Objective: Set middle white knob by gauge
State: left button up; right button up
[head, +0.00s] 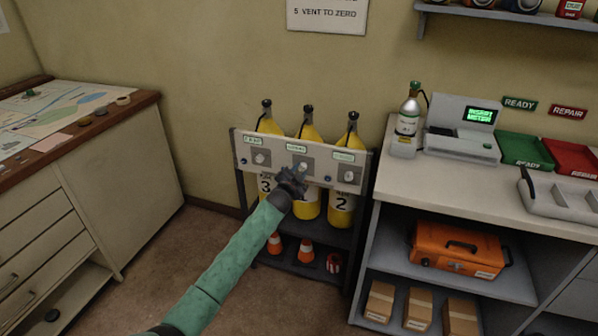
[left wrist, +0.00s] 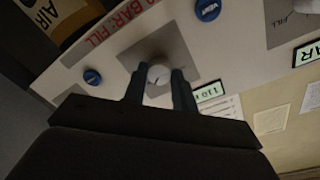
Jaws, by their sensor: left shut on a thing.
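The white panel (head: 358,184) on the rack carries three white knobs, each with a small lit display above it. My left gripper (head: 298,175) is at the middle white knob (head: 303,166), which is partly hidden in the head view. In the left wrist view, the fingers of the gripper (left wrist: 158,82) are shut around the white knob (left wrist: 158,73), one on each side. The middle gauge display (head: 297,148) is too small to read; it shows upside down and partly covered in the left wrist view (left wrist: 209,92). My right gripper is not in view.
The left knob (head: 259,158) and right knob (head: 349,176) flank the middle one. Blue buttons (left wrist: 208,10) sit on the panel near the gripper. Several yellow cylinders (head: 308,203) stand behind it. A counter (head: 405,170) is close on the right.

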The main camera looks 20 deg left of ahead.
pick_arm(q)
jog(key=shift+m, duration=0.6)
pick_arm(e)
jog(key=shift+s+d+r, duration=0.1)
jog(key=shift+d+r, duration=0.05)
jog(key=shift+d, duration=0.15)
pick_arm(q)
jog(key=o, duration=1)
jog(key=shift+c, duration=0.2)
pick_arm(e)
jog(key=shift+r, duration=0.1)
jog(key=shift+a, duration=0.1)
pick_arm(q)
jog(key=shift+s, duration=0.5)
jog(key=s, duration=0.6)
jog(key=shift+s+a+r+b, duration=0.15)
jog(key=shift+s+a+b, duration=0.1)
jog(key=shift+s+b, duration=0.15)
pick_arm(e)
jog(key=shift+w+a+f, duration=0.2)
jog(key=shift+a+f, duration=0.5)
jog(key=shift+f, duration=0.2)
